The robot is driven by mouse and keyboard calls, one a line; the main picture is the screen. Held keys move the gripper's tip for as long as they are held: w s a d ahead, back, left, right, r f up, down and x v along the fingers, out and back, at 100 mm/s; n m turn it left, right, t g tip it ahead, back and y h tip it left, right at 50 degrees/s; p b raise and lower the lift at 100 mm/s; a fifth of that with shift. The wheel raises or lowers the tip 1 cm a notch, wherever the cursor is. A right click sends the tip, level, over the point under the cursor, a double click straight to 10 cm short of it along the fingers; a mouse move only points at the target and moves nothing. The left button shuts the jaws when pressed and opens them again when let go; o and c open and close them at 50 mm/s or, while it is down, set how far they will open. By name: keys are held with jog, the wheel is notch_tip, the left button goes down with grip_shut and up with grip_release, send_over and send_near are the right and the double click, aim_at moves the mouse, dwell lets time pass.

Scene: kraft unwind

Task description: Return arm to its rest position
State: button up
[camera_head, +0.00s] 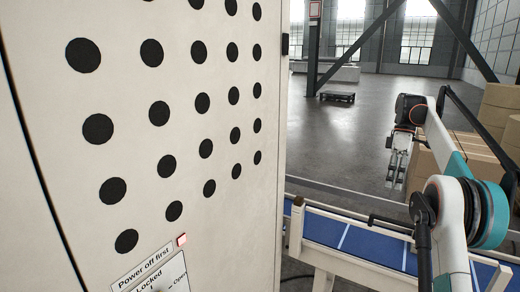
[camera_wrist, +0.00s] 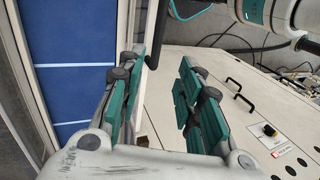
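My arm (camera_head: 450,215) shows at the right of the head view, raised and bent above the blue conveyor. My gripper (camera_head: 396,172) hangs from it, pointing down, clear of the cabinet and over the far side of the conveyor. In the wrist view my gripper (camera_wrist: 158,72) has its two green-padded fingers apart with nothing between them. No object is held.
The blue conveyor (camera_head: 350,240) runs below my arm. Cardboard boxes (camera_head: 470,150) stand behind it. Open floor (camera_head: 345,135) lies beyond.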

jog(key=s+a+m+t+h+b, duration=0.3)
jog(key=s+a+m+t+b, duration=0.35)
jog(key=s+a, duration=0.85)
jog(key=s+a+f+m+t+b, duration=0.2)
jog(key=s+a+f+b, duration=0.2)
jog(key=s+f, duration=0.6)
jog(key=s+a+f+m+t+b, duration=0.2)
jog(key=s+a+f+b, duration=0.3)
jog(key=s+f, duration=0.5)
notch_tip(320, 180, down, 3)
jog(key=a, duration=0.2)
jog(key=shift+s+a+r+y, duration=0.15)
jog(key=shift+s+a+y, duration=0.15)
jog(key=shift+a, duration=0.05)
